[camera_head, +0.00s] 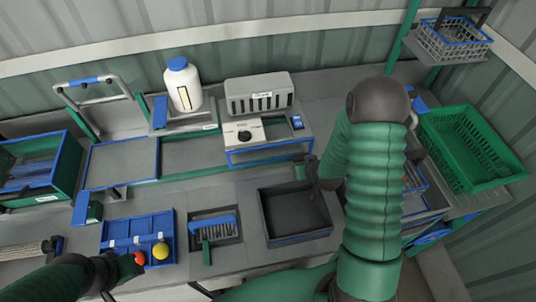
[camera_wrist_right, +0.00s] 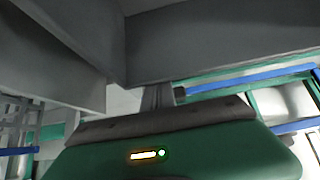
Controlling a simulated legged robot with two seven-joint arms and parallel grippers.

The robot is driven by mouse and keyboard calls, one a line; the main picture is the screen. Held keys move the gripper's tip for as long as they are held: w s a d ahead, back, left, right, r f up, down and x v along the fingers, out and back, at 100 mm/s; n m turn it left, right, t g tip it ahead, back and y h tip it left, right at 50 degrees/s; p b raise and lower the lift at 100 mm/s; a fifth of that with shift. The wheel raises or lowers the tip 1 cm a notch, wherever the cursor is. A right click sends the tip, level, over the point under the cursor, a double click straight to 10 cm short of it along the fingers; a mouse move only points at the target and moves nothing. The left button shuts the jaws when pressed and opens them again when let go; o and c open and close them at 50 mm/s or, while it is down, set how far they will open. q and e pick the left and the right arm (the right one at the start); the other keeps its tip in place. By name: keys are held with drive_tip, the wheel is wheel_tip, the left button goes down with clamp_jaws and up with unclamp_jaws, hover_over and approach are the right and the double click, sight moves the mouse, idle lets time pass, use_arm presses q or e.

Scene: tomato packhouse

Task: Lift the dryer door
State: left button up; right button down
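The likely dryer is a pale grey machine (camera_head: 248,130) with a black knob, on a blue-edged stand at the back centre in the head view. A light grey slotted cover (camera_head: 260,93) sits upright above and behind its knob panel; I cannot tell for sure that this is its door. My right gripper (camera_head: 312,172) is small and dark, beside my green arm, in front of the machine and above the black tray. It appears apart from the machine; its fingers are unclear in both views. My left gripper (camera_head: 108,272) is low at the left, near the blue tray, its fingers unclear.
A blue tray (camera_head: 113,232) holds a red and a yellow ball. A black tray (camera_head: 272,228) and a brush (camera_head: 208,238) lie at the front. A white bottle (camera_head: 184,90) stands left of the machine. Green crates (camera_head: 470,150) stand at both sides.

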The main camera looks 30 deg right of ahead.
drive_tip(key=shift+s+a+r, duration=0.2)
drive_tip(key=shift+s, duration=0.3)
drive_tip(key=shift+s+a+r+p, duration=0.3)
drive_tip(key=shift+s+a+p, duration=0.1)
drive_tip(key=shift+s, duration=0.2)
drive_tip(key=shift+s+a+r, duration=0.15)
drive_tip(key=shift+s+r, duration=0.2)
drive_tip(key=shift+s, duration=0.45)
drive_tip(key=shift+s+a+r+p, duration=0.1)
drive_tip(key=shift+s+r+p, duration=0.15)
drive_tip(key=shift+r+p, duration=0.35)
drive_tip(key=shift+s+a+r+p, duration=0.1)
drive_tip(key=shift+s+r+p, duration=0.25)
drive_tip(key=shift+r+p, duration=1)
drive_tip(key=shift+s+a+r+p, duration=0.1)
drive_tip(key=shift+s+r+p, duration=0.2)
drive_tip(key=shift+r+p, duration=1.05)
drive_tip(key=shift+s+a+r+p, duration=0.1)
drive_tip(key=shift+s+r+p, duration=0.25)
drive_tip(key=shift+r+p, duration=1)
drive_tip(key=shift+r+b, duration=0.25)
drive_tip(key=shift+b, duration=0.1)
